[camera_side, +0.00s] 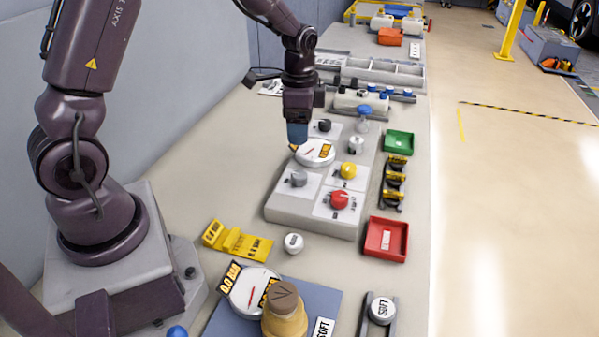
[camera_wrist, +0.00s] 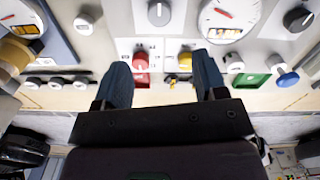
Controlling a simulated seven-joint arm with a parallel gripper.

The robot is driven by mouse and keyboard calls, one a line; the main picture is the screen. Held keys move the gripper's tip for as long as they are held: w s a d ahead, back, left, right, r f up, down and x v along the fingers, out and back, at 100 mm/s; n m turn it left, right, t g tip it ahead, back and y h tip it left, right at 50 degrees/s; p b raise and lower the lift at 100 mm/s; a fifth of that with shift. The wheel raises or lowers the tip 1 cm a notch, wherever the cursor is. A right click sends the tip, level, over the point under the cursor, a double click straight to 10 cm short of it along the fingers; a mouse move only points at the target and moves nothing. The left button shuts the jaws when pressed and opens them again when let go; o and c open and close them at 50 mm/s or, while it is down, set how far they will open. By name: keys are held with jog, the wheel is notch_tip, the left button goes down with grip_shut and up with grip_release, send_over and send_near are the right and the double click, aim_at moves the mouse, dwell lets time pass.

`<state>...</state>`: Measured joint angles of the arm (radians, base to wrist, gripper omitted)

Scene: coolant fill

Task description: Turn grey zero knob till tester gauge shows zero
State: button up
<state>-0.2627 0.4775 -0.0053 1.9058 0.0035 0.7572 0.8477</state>
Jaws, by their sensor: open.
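A grey knob (camera_side: 299,179) sits on a white plate at the near left of the grey panel box (camera_side: 310,222). It also shows at the top of the wrist view (camera_wrist: 159,12). A round white gauge (camera_side: 318,155) with a red needle lies behind it on the box; it is cut off at the top of the wrist view (camera_wrist: 220,20). My gripper (camera_side: 297,136) is above the far left of the box, beside the gauge in the side picture. Its blue fingers are apart and empty in the wrist view (camera_wrist: 163,78).
A red knob (camera_side: 339,200), a yellow knob (camera_side: 348,171), a pale knob (camera_side: 356,146) and a black knob (camera_side: 324,125) share the box. A second gauge (camera_side: 246,300) marked 0.0 BAR stands in front. Red (camera_side: 372,252) and green (camera_side: 397,138) trays lie right.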

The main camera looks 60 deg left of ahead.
aim_at(299, 174)
notch_tip(299, 174, down, 12)
jog(key=shift+f, duration=0.2)
jog(key=shift+c, duration=0.2)
jog(key=c, duration=0.9)
